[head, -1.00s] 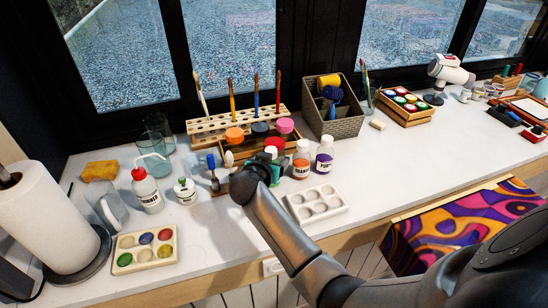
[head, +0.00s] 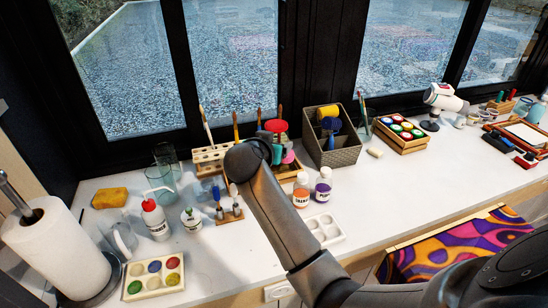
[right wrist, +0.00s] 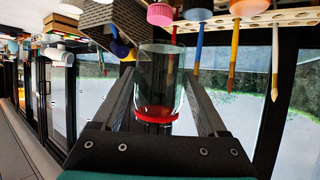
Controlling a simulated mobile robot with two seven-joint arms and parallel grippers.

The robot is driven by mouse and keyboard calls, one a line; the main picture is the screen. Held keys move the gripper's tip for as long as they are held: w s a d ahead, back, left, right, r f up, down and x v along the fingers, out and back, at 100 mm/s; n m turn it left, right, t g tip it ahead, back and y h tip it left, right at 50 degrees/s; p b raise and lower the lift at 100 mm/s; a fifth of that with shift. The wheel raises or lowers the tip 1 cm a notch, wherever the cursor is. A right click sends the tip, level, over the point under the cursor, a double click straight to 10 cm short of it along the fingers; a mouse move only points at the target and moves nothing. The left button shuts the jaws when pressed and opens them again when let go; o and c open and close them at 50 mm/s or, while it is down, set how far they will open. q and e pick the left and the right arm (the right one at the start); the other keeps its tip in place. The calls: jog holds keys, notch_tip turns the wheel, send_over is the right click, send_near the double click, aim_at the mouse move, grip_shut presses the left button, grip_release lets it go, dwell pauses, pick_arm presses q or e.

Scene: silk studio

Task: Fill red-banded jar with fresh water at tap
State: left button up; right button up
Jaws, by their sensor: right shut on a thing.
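The red-banded jar shows in the right wrist view (right wrist: 160,80) as a clear glass with a red band, standing between my right gripper's two fingers. That view is upside down, so the band is at the jar's upper end. No water can be made out in it. In the head view my right gripper (head: 272,138) is mostly hidden behind my wrist, with the jar's red top (head: 275,126) showing above it. It is raised in front of the brush rack. My left gripper is not in view. No tap shows.
Below are a wooden brush rack (head: 209,159), paint bottles (head: 301,190) and a white palette (head: 324,230). A wicker basket (head: 333,151) stands to the right. To the left are clear glasses (head: 160,178), a sponge (head: 110,198) and a paper towel roll (head: 55,250). Windows stand behind.

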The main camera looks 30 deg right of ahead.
aim_at(273, 130)
jog(key=shift+r+p, duration=0.35)
jog(key=shift+r, duration=1.75)
